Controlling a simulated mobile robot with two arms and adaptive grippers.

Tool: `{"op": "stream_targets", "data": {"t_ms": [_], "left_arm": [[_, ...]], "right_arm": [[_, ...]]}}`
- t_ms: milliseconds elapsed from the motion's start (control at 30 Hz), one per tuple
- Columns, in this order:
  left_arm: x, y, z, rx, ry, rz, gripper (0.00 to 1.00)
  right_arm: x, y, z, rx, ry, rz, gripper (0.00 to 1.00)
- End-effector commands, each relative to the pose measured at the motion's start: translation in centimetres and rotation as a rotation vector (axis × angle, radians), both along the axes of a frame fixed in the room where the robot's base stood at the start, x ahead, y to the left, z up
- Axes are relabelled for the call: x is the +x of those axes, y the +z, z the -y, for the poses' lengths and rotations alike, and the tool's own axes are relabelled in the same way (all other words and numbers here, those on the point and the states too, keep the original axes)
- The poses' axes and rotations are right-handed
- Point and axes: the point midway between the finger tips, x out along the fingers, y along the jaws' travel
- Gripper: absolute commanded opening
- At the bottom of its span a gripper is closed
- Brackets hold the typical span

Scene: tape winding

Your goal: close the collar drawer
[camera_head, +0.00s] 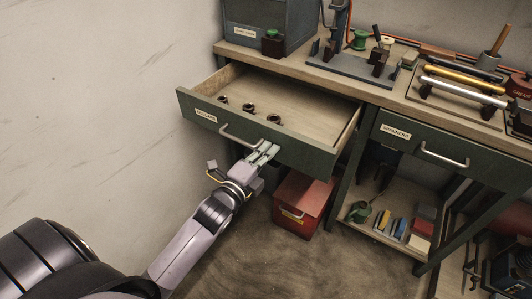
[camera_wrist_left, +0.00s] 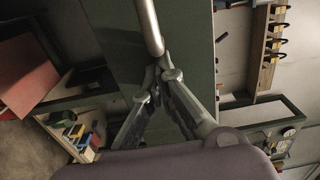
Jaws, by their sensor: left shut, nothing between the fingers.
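The collar drawer (camera_head: 290,148) is pulled well out from the bench, with a dark green front and a label at its left. Several small dark collars (camera_head: 248,107) lie inside on the bare wood. Its metal bar handle (camera_head: 238,138) is on the front, and it also shows in the left wrist view (camera_wrist_left: 150,28). My left gripper (camera_head: 268,150) is at the drawer front by the right end of the handle. In the left wrist view its fingertips (camera_wrist_left: 165,68) are shut together with nothing between them, right by the handle's end. Whether they touch it is unclear. My right gripper is not in view.
The spanners drawer (camera_head: 425,152) to the right is shut. A red box (camera_head: 301,204) stands on the floor below the open drawer. A lower shelf (camera_head: 385,240) holds coloured items. The bench top (camera_head: 300,66) carries a grey cabinet, tools and rods.

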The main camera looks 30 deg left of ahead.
Motion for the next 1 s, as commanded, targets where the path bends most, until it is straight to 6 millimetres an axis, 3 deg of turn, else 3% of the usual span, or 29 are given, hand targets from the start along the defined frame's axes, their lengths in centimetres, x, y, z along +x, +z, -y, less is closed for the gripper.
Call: {"op": "stream_targets", "data": {"t_ms": [167,400,700,1000], "left_arm": [[2.9,0.2,0.2,0.002,0.000,0.003,0.00],[9.1,0.2,0.7,0.003,0.000,0.005,0.00],[16.8,-0.1,1.3,0.002,0.000,0.003,0.00],[21.7,-0.1,1.7,0.001,0.001,0.002,0.00]], "right_arm": [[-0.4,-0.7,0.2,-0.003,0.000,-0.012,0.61],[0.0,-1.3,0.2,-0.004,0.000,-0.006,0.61],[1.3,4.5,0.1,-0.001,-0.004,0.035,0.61],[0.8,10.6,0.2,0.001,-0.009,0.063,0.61]]}}
